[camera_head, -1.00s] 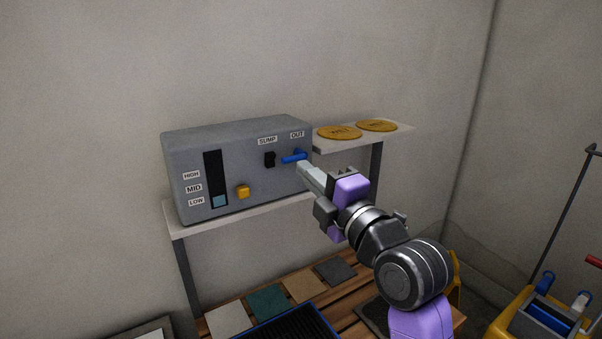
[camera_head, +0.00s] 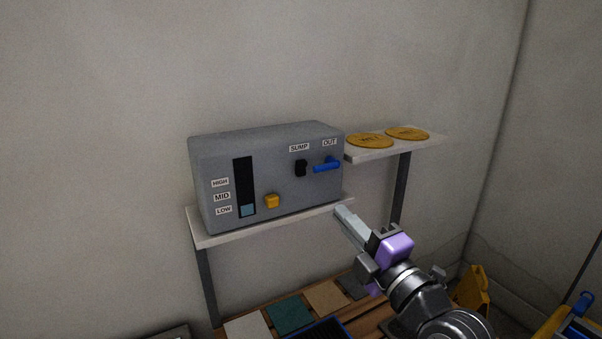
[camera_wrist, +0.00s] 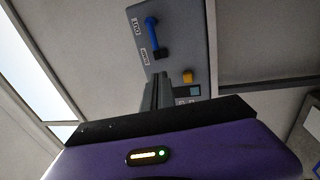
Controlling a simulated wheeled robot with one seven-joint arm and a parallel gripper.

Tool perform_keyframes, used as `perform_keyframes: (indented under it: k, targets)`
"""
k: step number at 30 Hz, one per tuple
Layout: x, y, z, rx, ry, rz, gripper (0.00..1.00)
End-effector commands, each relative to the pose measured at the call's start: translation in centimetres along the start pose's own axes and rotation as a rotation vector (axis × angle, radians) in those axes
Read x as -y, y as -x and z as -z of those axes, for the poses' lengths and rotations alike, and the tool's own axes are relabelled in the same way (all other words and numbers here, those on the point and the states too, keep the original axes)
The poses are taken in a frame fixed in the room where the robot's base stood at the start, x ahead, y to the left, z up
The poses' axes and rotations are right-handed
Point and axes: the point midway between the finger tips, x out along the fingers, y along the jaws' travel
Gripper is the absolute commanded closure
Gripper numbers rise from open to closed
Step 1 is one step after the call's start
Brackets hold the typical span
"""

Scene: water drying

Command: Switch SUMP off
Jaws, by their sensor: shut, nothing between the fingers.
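The grey control box (camera_head: 275,204) stands on a shelf against the wall. Its black SUMP switch (camera_head: 301,168) sits under the SUMP label, left of the blue OUT lever (camera_head: 326,165), which lies roughly level. A yellow button (camera_head: 272,201) is lower on the face. The level window (camera_head: 244,186) shows pale blue only at LOW. My gripper (camera_head: 342,212) is shut and empty, below and right of the switch, apart from the box. In the wrist view the switch (camera_wrist: 160,54) and lever (camera_wrist: 151,29) show beyond my fingers (camera_wrist: 157,90).
Two round yellow discs (camera_head: 370,141) lie on the raised shelf (camera_head: 398,149) to the right of the box. Coloured tiles (camera_head: 289,314) lie on a wooden surface below. A yellow item (camera_head: 473,291) stands at lower right. The space before the switch is clear.

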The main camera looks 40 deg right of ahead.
Motion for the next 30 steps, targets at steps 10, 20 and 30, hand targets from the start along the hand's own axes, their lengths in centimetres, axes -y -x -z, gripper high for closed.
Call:
perform_keyframes:
  k: [10,20,30]
  targets:
    - [-0.5,-0.1,0.0,0.001,0.013,-0.018,1.0]
    - [-0.9,-3.2,0.0,0.0,0.011,-0.019,1.0]
    - [-1.0,-9.9,0.0,0.0,0.011,-0.018,1.0]
